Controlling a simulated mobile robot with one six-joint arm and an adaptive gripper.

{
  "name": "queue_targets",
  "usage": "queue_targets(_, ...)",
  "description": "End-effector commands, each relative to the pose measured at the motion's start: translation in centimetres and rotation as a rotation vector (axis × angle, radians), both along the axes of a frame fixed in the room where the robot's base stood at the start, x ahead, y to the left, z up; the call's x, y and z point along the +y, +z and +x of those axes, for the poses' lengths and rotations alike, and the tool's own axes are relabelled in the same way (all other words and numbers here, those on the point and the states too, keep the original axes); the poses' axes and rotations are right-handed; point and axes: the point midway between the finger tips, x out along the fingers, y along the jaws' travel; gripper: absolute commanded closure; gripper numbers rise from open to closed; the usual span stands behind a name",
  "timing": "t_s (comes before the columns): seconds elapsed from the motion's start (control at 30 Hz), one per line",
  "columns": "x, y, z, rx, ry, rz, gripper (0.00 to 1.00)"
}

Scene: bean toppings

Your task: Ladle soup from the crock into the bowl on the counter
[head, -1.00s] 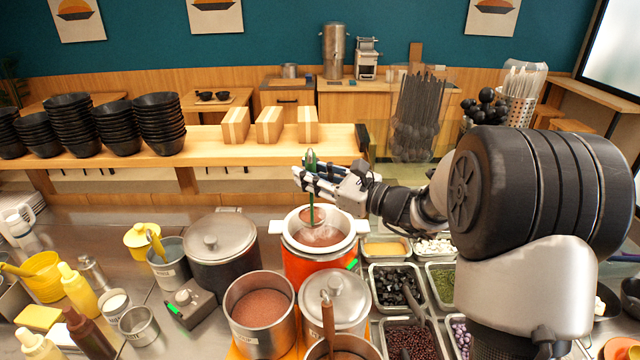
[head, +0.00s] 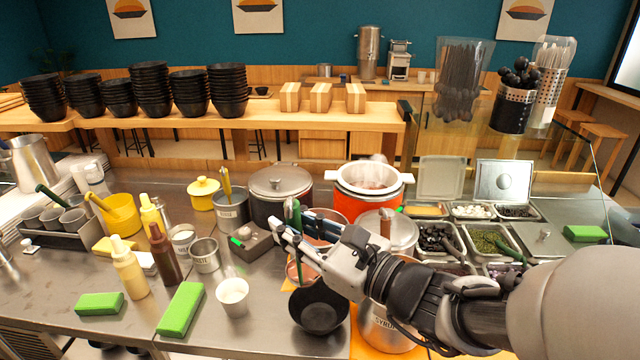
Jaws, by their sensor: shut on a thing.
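My gripper (head: 292,226) is shut on the upright green handle of the ladle (head: 297,213). The lower end of the ladle, with reddish-brown showing around it, is just above and behind the black bowl (head: 318,322); whether it touches the bowl I cannot tell. The bowl stands on the steel counter in front of the gripper, and its visible inside looks dark and empty. The orange crock (head: 373,204) with a white rim stands behind and to the right, open, with reddish soup (head: 369,180) inside and faint steam.
A lidded dark pot (head: 281,184) and a small grey box (head: 250,240) stand behind the gripper. Steel pots flank the bowl on the right. A white cup (head: 233,296), sauce bottles (head: 128,266) and green sponges (head: 181,309) are at left.

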Motion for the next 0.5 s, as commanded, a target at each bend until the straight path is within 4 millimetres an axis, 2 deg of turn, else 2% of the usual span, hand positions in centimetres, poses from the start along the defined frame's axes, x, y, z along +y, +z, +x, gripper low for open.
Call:
queue_targets(0.33, 0.1, -2.5, -0.2, 0.001, 0.001, 0.000, 1.00)
queue_targets(0.5, -1.3, -1.4, 1.1, 0.065, -0.002, 0.071, 1.00)
